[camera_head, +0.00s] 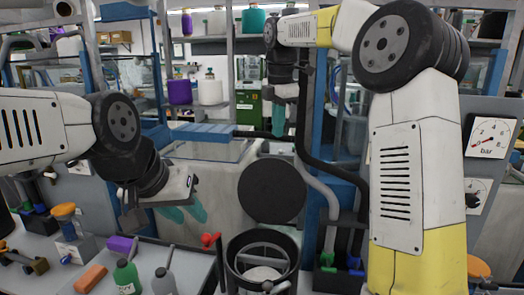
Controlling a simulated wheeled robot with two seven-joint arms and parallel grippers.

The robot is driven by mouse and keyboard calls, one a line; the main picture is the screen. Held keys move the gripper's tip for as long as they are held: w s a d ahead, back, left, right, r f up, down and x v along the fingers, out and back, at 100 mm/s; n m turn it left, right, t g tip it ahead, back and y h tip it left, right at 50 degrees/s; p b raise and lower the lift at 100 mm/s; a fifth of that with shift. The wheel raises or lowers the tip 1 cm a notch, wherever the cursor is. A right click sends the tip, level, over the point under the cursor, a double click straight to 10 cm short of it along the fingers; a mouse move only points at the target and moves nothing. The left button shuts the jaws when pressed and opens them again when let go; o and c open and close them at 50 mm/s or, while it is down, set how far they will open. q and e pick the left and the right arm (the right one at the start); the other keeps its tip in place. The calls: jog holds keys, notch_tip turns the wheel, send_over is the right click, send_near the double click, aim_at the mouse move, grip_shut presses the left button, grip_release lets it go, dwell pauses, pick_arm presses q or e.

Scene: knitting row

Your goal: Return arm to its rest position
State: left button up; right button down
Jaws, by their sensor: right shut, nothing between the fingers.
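My left arm comes in from the left, and its gripper (185,213) hangs over the workbench side, in front of a pale machine front. Its two teal fingers look apart, with nothing seen between them. My right arm rises on the right and bends across the top of the view. Its gripper (277,121) points down at the upper middle, with its teal fingers shut and empty. It hangs in front of the background shelving, apart from other things as far as I can tell.
A dark open drum (234,252) with a round black lid (271,191) stands at the lower middle. A workbench at lower left holds a green bottle (126,277), a grey bottle (164,282) and an orange block (90,279). Pressure gauges (489,137) are at right. Black hoses run near the middle.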

jog(key=s+d+m+t+y, duration=0.1)
jog(key=s+d+m, duration=0.3)
jog(key=s+m, duration=0.3)
jog(key=s+d+m+t, duration=0.1)
jog(key=s+d+m, duration=0.3)
jog(key=s, duration=0.5)
jog(key=s+d+f+m+t+y, duration=0.1)
jog(key=s+f+m+t, duration=0.1)
jog(key=s+f+m, duration=0.7)
jog(key=s+m, duration=0.3)
jog(key=shift+d+f, duration=0.2)
jog(key=shift+d, duration=0.2)
jog(key=shift+w, duration=0.1)
